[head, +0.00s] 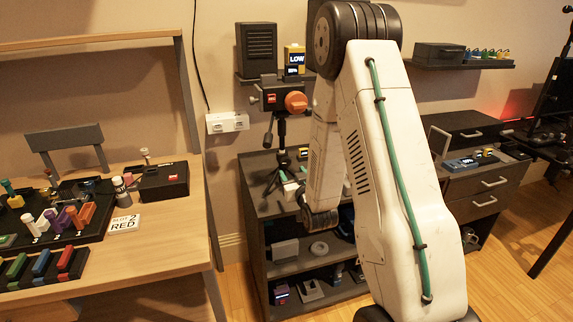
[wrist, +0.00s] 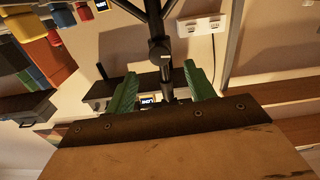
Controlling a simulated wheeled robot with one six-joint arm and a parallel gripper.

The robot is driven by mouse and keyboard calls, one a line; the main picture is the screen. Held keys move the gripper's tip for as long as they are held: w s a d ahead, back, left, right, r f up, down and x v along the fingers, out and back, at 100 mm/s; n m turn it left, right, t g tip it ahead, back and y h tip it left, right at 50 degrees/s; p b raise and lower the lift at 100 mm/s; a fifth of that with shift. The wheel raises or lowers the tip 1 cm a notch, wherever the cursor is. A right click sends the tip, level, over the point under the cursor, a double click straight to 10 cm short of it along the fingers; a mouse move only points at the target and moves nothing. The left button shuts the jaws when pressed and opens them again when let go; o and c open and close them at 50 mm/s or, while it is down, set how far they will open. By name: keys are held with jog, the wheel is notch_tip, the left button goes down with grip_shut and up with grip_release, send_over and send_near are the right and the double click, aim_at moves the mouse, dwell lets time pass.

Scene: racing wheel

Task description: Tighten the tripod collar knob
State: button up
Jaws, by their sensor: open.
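A black tripod (head: 281,132) stands on top of the dark cabinet, with a boxy head and an orange round knob (head: 296,102) on it. In the wrist view, which looks upside down, the tripod's dark column (wrist: 156,26) comes down from its legs to a collar (wrist: 159,50). My gripper (wrist: 160,70) is open, its two green fingers apart on either side of the column's line. I see nothing held between them. I cannot tell how deep the column lies between the fingers or whether they touch it. My gripper's body hides the lower wrist view; my arm hides the gripper in the head view.
The dark cabinet (head: 250,196) holds several loose items on its shelves. A wall shelf behind carries a speaker-like box (head: 256,48) and a yellow LOW display (head: 294,59). A white outlet (head: 227,122) is on the wall. A wooden table (head: 150,228) stands left.

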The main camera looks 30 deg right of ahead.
aim_at(287, 163)
jog(key=x, duration=0.7)
jog(key=shift+w+d, duration=0.1)
jog(key=shift+w, duration=0.25)
jog(key=c, duration=1)
